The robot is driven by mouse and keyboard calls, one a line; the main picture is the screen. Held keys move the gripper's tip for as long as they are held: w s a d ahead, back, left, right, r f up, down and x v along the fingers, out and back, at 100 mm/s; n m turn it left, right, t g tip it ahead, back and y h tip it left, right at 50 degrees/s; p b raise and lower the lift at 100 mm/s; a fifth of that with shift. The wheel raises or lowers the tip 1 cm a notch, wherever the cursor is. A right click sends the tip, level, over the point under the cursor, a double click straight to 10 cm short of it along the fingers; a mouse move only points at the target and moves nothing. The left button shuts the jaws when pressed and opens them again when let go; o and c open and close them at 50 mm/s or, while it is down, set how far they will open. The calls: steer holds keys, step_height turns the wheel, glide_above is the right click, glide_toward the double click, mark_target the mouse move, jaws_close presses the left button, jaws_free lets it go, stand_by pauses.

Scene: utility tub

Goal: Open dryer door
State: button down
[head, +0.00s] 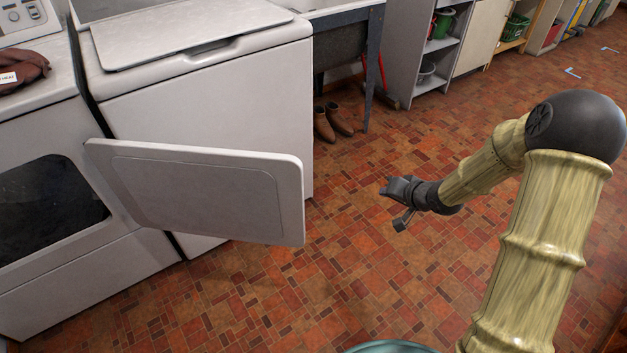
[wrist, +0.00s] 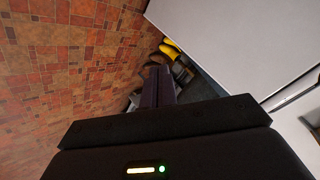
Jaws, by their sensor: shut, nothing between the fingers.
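The white dryer (head: 75,265) stands at the left in the head view, with its dark opening (head: 45,208) exposed. Its door (head: 200,190) is swung wide open and juts out to the right, across the front of the neighbouring machine. My gripper (head: 388,188) is shut and empty. In the head view it is over the floor, to the right of the door's free edge, with a visible gap between them. In the wrist view my gripper's closed fingers (wrist: 158,84) point up the picture. A pale flat panel (wrist: 235,40) fills the upper right there; I cannot tell which panel it is.
A white top-lid washer (head: 210,90) stands beside the dryer. A dark red cloth (head: 22,70) lies on the dryer. Brown boots (head: 332,121) stand under a utility tub (head: 345,45). Grey shelves (head: 425,60) line the back. The tiled floor (head: 390,285) is mostly clear.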

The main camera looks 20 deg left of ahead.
steer(key=s+a+r+m+g+y+p, duration=0.1)
steer(key=s+a+m+g+y+p, duration=0.1)
steer(key=a+y, duration=0.8)
steer(key=shift+g+y+p, duration=0.5)
steer(key=shift+g+p, duration=0.1)
steer(key=shift+p, duration=0.05)
steer(key=shift+a, duration=0.15)
steer(key=s+a+b, duration=0.2)
steer(key=a, duration=0.7)
steer(key=shift+s, duration=0.1)
